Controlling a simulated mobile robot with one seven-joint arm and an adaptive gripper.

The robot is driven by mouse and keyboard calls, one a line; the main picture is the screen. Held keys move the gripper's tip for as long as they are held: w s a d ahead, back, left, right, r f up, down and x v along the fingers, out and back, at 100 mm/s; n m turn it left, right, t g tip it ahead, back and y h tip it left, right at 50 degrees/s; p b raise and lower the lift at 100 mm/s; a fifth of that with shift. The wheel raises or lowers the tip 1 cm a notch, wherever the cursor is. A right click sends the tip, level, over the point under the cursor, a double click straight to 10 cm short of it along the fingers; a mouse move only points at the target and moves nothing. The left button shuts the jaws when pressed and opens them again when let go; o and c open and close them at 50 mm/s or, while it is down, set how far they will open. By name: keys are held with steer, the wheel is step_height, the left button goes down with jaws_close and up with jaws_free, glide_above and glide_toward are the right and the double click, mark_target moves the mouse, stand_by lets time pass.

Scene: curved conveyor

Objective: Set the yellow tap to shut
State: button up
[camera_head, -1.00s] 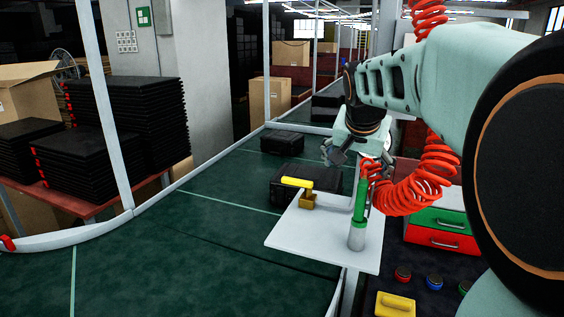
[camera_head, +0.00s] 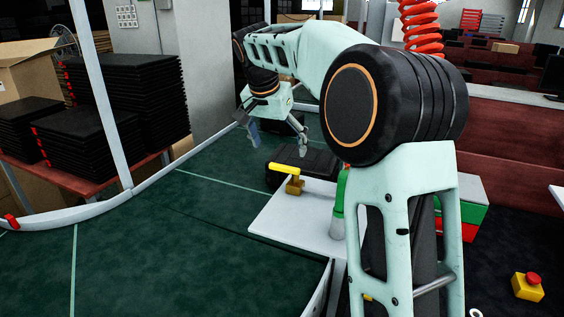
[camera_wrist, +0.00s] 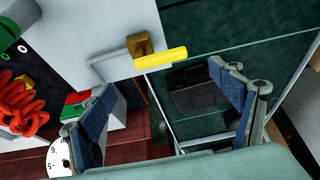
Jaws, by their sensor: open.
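The yellow tap has a yellow bar handle (camera_head: 284,169) on a gold-brown body (camera_head: 294,187), mounted on a white plate (camera_head: 275,222). In the head view the handle lies nearly level, reaching left from above the body. In the wrist view the yellow handle (camera_wrist: 160,58) sticks out past the plate's edge, with the body (camera_wrist: 138,45) beside it. My gripper (camera_head: 280,140) is open and empty, above and beyond the tap in the head view, not touching it. In the wrist view my gripper's fingers (camera_wrist: 160,80) stand wide apart, with the handle showing between and beyond them.
A green and grey cylinder (camera_head: 338,205) stands on the plate, partly behind my arm. A black case (camera_head: 318,163) lies on the green conveyor (camera_head: 170,250) behind the tap. A red coiled hose (camera_wrist: 18,105) hangs at the wrist view's left. The conveyor at left is clear.

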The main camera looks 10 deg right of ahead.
mark_target(284, 166)
steer(key=x, duration=0.7)
steer(key=shift+f+p, duration=0.2)
steer(key=shift+p, duration=0.15)
steer(key=shift+c, duration=0.6)
steer(key=shift+d, duration=0.1)
steer(key=c, duration=1.6)
